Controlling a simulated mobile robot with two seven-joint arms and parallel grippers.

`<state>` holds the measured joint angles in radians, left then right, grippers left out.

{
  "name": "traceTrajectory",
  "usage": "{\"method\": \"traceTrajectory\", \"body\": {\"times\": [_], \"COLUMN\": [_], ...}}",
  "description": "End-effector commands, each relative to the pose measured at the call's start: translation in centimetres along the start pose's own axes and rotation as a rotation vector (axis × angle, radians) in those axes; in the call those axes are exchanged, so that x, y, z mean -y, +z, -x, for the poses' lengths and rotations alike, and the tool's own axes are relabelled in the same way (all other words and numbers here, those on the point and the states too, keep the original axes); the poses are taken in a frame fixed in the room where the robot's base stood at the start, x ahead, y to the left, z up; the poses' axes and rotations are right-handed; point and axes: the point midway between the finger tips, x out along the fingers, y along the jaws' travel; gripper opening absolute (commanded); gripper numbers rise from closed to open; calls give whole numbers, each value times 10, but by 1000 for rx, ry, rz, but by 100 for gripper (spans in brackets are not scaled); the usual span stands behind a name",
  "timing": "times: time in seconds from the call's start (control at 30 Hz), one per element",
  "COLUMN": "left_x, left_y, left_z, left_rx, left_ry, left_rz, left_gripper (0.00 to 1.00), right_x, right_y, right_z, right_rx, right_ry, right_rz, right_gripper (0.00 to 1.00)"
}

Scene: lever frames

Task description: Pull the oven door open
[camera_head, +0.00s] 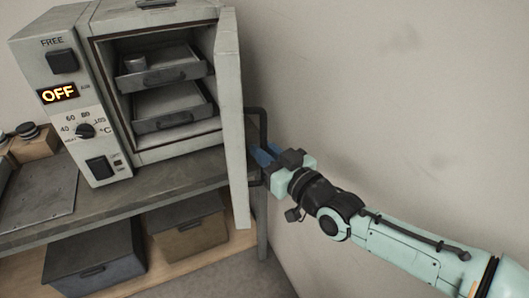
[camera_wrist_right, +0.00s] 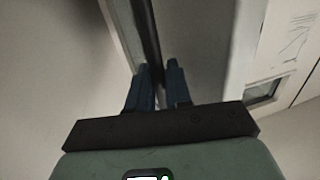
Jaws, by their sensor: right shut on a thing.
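The grey-white oven (camera_head: 130,150) stands on a workbench in the head view. Its door (camera_head: 231,100) is swung well open toward the right, and the inside shows. The dark door handle (camera_head: 264,122) is on the door's right face, as seen here. My right gripper (camera_head: 262,156) is shut on the handle, with its blue fingers on either side of the bar. In the right wrist view, the fingers (camera_wrist_right: 158,78) close around the dark handle bar (camera_wrist_right: 148,30) beside the pale door (camera_wrist_right: 205,40). My left gripper is not in view.
Two metal trays (camera_head: 166,113) sit inside the oven, with a small container on the upper one. The workbench (camera_head: 195,172) has storage boxes (camera_head: 95,266) beneath it. A plain wall (camera_head: 400,100) stands behind and to the right of my right arm.

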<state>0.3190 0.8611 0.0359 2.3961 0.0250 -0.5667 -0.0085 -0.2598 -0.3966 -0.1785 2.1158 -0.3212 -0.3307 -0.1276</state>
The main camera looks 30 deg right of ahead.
Motion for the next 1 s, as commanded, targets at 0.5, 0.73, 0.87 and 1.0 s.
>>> {"method": "traceTrajectory", "body": {"times": [0.5,0.73,0.87,1.0], "left_x": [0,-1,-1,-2], "left_y": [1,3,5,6], "left_z": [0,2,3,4], "left_rx": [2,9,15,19], "left_ry": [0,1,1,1], "left_rz": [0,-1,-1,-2], "left_gripper": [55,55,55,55], "right_x": [-2,-3,-3,-3], "right_y": [-3,-4,-4,-3], "right_z": [3,36,55,68], "right_rx": [-8,-11,-10,-10], "right_ry": [5,7,7,7], "right_rz": [-1,-2,-1,-2], "right_gripper": [36,36,36,36]}}
